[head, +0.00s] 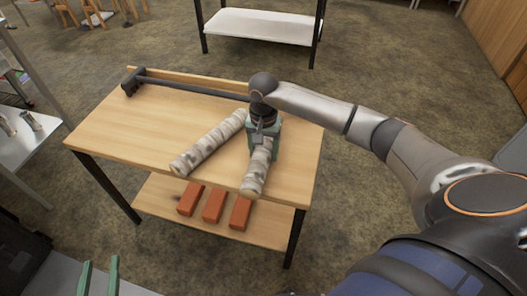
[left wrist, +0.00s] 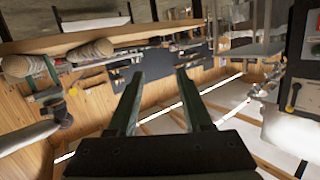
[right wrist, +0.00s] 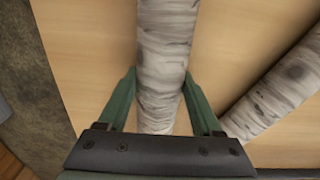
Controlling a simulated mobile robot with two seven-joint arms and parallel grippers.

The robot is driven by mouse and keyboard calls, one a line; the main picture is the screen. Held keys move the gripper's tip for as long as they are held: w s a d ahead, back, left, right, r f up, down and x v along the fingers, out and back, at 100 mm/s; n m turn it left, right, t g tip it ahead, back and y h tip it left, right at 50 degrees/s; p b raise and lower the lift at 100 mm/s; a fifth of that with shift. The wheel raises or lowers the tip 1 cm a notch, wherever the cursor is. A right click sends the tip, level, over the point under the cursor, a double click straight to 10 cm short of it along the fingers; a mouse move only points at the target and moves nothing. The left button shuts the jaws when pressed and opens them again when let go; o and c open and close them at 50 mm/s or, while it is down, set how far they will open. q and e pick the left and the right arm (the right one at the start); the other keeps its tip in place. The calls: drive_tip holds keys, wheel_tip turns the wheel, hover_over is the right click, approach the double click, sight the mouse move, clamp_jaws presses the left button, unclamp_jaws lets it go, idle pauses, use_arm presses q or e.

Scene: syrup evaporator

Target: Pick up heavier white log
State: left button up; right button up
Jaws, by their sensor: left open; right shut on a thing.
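Two white birch logs with grey marks lie on the wooden table (head: 130,115). The right log (head: 255,174) is under my right gripper (head: 262,145), whose fingers are shut on its two sides. In the right wrist view this log (right wrist: 166,50) runs between the green fingers (right wrist: 160,100). I cannot tell whether it is lifted off the table. The left log (head: 208,142) lies diagonally beside it, and also shows in the right wrist view (right wrist: 285,85). My left gripper (head: 100,275) is open and empty at the lower left, away from the table; its fingers show in the left wrist view (left wrist: 160,80).
A black long-handled tool (head: 190,86) lies along the table's back edge. Several orange-red bricks (head: 213,205) rest on the lower shelf (head: 155,200). A white-topped table (head: 260,25) stands behind. The table's left part is clear.

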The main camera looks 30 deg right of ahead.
sight(263, 147)
clamp_jaws()
drive_tip(key=shift+r, duration=0.1)
drive_tip(key=shift+r, duration=0.75)
wheel_tip(263, 147, up, 2)
drive_tip(key=shift+s+a+r+p, duration=0.15)
drive_tip(key=shift+r+p, duration=0.1)
drive_tip(key=shift+p, duration=0.25)
drive_tip(key=s+r, duration=0.1)
drive_tip(key=s+a+r+p, duration=0.1)
drive_tip(key=r, duration=0.1)
drive_tip(key=s+a+r, duration=0.1)
drive_tip(key=r, duration=0.1)
drive_tip(key=shift+s+a+r, duration=0.15)
drive_tip(key=shift+s+a, duration=0.1)
drive_tip(key=shift+s, duration=0.1)
use_arm(q)
drive_tip(key=s+f+n+g+y+p, duration=0.1)
drive_tip(key=s+f+g, duration=0.5)
drive_tip(key=f, duration=0.5)
drive_tip(key=shift+s+d+f, duration=0.15)
drive_tip(key=shift+s+d, duration=0.1)
drive_tip(key=shift+s, duration=0.35)
use_arm(e)
drive_tip(key=s+a+r, duration=0.3)
drive_tip(key=s+a, duration=0.2)
drive_tip(key=s, duration=0.2)
drive_tip(key=shift+s+r, duration=0.25)
drive_tip(key=shift+r, duration=0.05)
